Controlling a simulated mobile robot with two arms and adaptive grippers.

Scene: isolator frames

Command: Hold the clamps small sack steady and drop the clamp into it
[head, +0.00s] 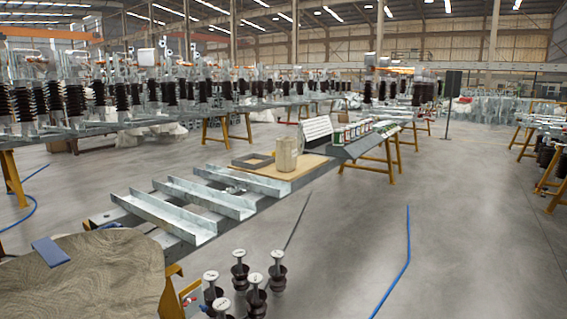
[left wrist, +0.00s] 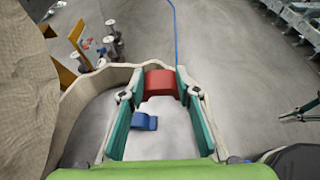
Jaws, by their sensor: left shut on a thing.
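The small sack (left wrist: 88,82) is beige cloth with an open rim, in the left wrist view. My left gripper (left wrist: 158,88) has its teal fingers over the sack's mouth. A red clamp (left wrist: 160,83) sits between the fingertips, and the gripper is shut on it. A blue clamp-like piece (left wrist: 145,122) shows lower down between the fingers, against a pale surface; I cannot tell whether it lies inside the sack. A dark, thin piece at the right edge of the left wrist view may be part of my right gripper; its jaws are unclear. Neither gripper shows clearly in the head view.
A large brown cloth (head: 95,285) with a blue flat piece (head: 50,251) on it fills the head view's lower left. Dark insulators (head: 255,298) stand beside it. Metal channels (head: 205,197) lie beyond. The floor to the right is open, with a blue hose (head: 407,250).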

